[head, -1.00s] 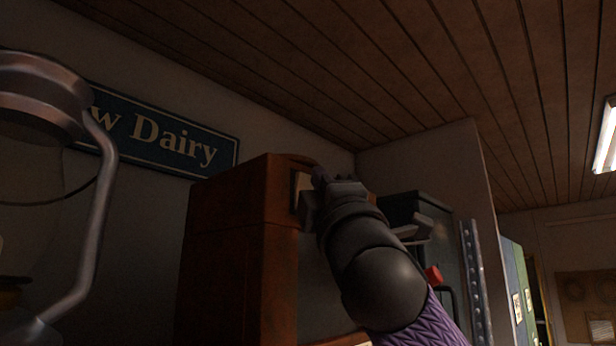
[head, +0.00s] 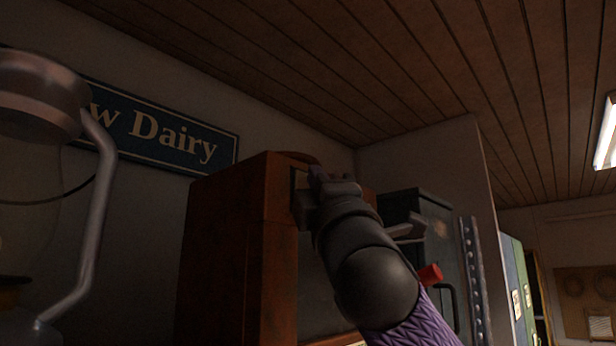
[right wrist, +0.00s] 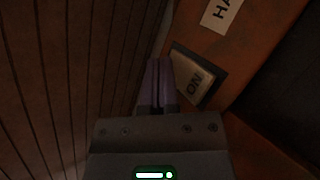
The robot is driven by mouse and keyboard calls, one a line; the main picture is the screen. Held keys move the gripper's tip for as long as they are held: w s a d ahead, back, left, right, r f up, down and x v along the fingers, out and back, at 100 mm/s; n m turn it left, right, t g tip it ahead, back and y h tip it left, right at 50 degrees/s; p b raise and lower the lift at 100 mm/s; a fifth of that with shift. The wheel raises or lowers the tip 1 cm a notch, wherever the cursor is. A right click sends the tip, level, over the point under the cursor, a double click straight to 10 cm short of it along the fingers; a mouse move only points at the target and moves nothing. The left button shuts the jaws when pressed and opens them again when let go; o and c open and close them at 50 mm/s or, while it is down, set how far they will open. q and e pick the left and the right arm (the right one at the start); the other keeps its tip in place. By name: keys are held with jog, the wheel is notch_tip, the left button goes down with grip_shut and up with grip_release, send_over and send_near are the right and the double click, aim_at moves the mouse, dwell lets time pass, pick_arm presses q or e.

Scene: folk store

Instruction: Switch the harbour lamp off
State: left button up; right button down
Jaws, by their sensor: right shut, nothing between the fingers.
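A pale rocker switch (right wrist: 190,76) in a dark frame sits on the orange-brown wooden cabinet; letters like "ON" show sideways on it. A white label (right wrist: 221,14) beside it starts with "HA"; the rest is cut off. My right gripper (right wrist: 159,75) is shut and empty, its fingertips right beside the switch; I cannot tell whether they touch it. In the head view my right gripper (head: 322,178) is at the cabinet's (head: 268,215) upper front and covers most of the switch. No thing is plainly marked as the harbour lamp. My left gripper is not in view.
A large metal-framed lantern (head: 97,225) stands close at the left; its glass looks dark. A "Dairy" sign (head: 165,138) hangs on the wall behind. A dark grey case (head: 432,230) stands right of the cabinet. A ceiling light (head: 606,135) glows at far right.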

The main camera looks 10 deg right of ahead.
jog(key=shift+s+d+f+b, duration=0.1)
jog(key=shift+s+d+b, duration=0.35)
jog(key=shift+s, duration=0.2)
jog(key=shift+d, duration=0.1)
jog(key=s+d, duration=0.1)
jog(key=s+d+b, duration=0.2)
jog(key=s, duration=0.1)
jog(key=shift+f, duration=0.3)
